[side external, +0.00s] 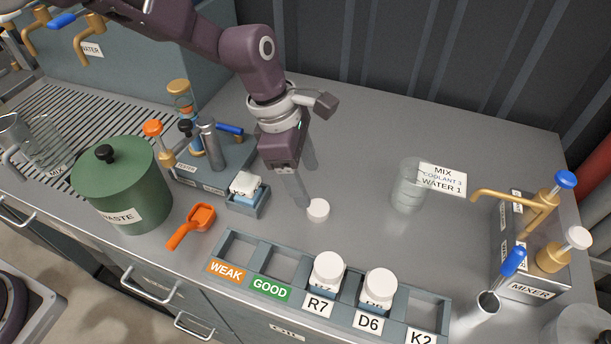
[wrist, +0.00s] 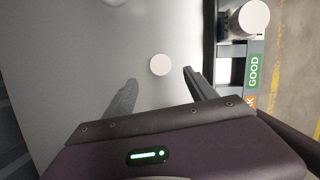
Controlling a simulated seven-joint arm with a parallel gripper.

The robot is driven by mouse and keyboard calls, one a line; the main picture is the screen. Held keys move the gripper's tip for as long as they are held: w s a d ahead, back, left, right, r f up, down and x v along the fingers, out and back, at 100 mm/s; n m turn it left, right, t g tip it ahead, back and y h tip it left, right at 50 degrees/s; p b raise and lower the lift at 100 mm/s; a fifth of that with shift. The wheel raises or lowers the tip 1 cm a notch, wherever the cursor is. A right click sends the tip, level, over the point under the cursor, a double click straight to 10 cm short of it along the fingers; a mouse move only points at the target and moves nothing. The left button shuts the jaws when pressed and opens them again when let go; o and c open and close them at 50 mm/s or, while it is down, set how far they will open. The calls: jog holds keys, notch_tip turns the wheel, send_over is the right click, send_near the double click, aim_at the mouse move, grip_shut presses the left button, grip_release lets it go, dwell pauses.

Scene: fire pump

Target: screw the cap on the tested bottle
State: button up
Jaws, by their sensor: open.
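A loose white cap (side external: 318,210) lies on the grey counter; it also shows in the wrist view (wrist: 160,65), ahead of and between my fingertips. My gripper (side external: 303,182) is open and empty, pointing down above the counter close to the cap. In the wrist view its two fingers (wrist: 158,77) are spread apart. A small white-and-blue bottle (side external: 246,186) sits in a small grey holder (side external: 247,206) left of my gripper; I cannot make out its top clearly. Two white-capped bottles stand in the rack, at R7 (side external: 327,272) and D6 (side external: 378,289).
The rack (side external: 233,246) has empty slots at WEAK, GOOD and K2. A clear beaker (side external: 409,187) and the mixer (side external: 535,245) are right. Counter around the cap is clear.

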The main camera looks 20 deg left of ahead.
aim_at(318, 207)
jog(key=x, duration=0.8)
jog(key=shift+s, duration=0.1)
